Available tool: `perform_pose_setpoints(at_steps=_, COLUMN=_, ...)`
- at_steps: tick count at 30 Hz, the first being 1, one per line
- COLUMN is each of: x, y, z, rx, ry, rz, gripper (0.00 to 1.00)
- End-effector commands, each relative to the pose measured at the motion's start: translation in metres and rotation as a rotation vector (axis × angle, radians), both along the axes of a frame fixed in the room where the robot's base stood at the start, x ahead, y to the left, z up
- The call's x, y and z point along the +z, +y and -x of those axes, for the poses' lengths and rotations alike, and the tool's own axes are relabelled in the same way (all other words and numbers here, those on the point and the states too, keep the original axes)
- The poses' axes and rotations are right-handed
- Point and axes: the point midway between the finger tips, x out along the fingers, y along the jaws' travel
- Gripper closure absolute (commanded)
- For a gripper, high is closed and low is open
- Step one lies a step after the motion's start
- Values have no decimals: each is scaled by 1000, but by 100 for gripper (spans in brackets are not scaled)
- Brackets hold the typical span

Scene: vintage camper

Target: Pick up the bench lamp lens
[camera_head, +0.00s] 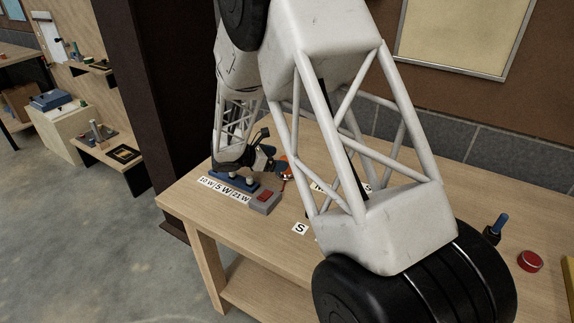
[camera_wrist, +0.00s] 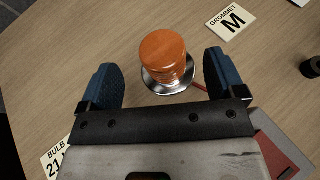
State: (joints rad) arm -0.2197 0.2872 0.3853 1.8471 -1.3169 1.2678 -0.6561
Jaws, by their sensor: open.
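The bench lamp lens (camera_wrist: 163,55) is an orange, rounded cylinder on a shiny metal dish-like base (camera_wrist: 168,86) on the wooden bench. In the head view the lens (camera_head: 286,168) is a small orange patch, mostly hidden by my gripper. My gripper (camera_wrist: 161,66) is open, with one blue finger left of the lens and one right of it. Gaps show between both fingers and the lens, and nothing is held. In the head view my gripper (camera_head: 270,161) is low over the bench's far left part.
A grey box with a red top (camera_head: 265,201) and a blue holder (camera_head: 233,182) with wattage labels stand close by. A GROMMET M card (camera_wrist: 232,21) lies beyond the lens. A red round item (camera_head: 530,261) and a blue-handled item (camera_head: 496,227) are at the right.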

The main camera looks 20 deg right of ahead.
Motion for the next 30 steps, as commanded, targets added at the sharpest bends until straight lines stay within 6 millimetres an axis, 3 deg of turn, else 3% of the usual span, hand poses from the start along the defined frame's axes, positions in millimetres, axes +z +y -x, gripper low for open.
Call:
perform_pose_setpoints(at_steps=12, x=-17, y=-38, z=-6, rx=-1, ry=1, rz=0, gripper=11)
perform_pose_setpoints(at_steps=30, x=-18, y=-40, z=-6, rx=0, ry=0, rz=-1, gripper=11)
